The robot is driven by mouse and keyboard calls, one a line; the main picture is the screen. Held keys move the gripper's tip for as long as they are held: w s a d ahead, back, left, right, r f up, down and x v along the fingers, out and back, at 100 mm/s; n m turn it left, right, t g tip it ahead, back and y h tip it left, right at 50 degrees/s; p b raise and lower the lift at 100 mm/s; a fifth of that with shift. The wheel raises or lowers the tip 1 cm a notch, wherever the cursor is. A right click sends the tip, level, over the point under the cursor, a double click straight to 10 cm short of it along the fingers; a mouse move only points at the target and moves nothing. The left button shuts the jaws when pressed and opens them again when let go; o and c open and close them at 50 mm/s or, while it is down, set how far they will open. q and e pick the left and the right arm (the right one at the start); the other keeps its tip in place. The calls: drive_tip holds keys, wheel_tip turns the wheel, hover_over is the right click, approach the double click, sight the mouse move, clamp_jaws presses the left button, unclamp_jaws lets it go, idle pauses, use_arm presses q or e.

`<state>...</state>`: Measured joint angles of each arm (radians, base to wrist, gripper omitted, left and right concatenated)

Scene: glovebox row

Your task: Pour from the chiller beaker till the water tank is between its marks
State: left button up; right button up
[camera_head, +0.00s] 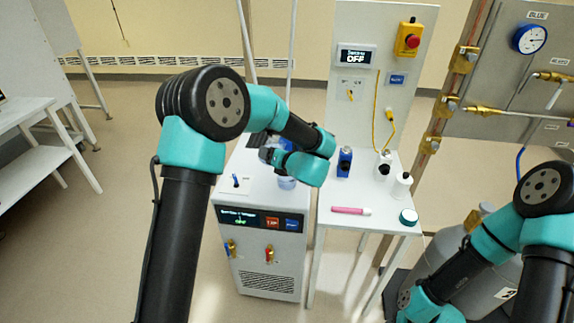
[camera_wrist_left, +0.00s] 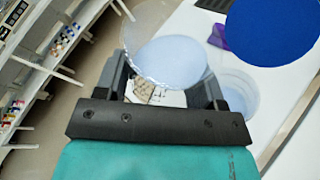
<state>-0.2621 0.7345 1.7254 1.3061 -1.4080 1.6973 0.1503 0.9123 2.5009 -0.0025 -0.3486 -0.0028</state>
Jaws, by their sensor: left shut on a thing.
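My left gripper (camera_wrist_left: 172,88) is shut on a clear beaker (camera_wrist_left: 150,35) with pale bluish liquid in it. The beaker looks tilted, with the liquid lying toward one side of its rim. A round opening with pale blue liquid (camera_wrist_left: 238,92), seemingly the water tank, lies just right of and below the beaker. In the head view the left gripper (camera_head: 268,154) is over the top of the white chiller (camera_head: 262,222), partly behind my own wrist. A pale blue round vessel (camera_head: 286,183) shows under the wrist. The tank's marks cannot be made out. My right arm shows at lower right; its gripper is out of view.
A blue disc (camera_wrist_left: 275,28) is close in the wrist view. The side table (camera_head: 350,226) holds a blue bottle (camera_head: 344,162), white bottles (camera_head: 402,185), a pink marker (camera_head: 350,211) and a green-topped round item (camera_head: 408,217). A panel behind reads OFF (camera_head: 356,56).

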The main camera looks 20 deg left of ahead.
use_arm(q)
drive_tip(key=shift+w+d+r+m+y, duration=0.2)
drive_tip(key=shift+m+y, duration=0.1)
idle(0.7)
drive_tip(key=shift+w+d+f+m+y, duration=0.1)
drive_tip(key=shift+f+m+y, duration=0.3)
drive_tip(key=shift+m, duration=0.3)
idle(1.4)
drive_tip(key=shift+r+m+y, duration=0.3)
drive_tip(key=shift+r+m, duration=0.15)
drive_tip(key=shift+m, duration=0.15)
idle(1.6)
drive_tip(key=shift+f+m+y, duration=0.3)
drive_tip(key=shift+f+m, duration=0.05)
drive_tip(key=shift+m, duration=0.35)
idle(2.0)
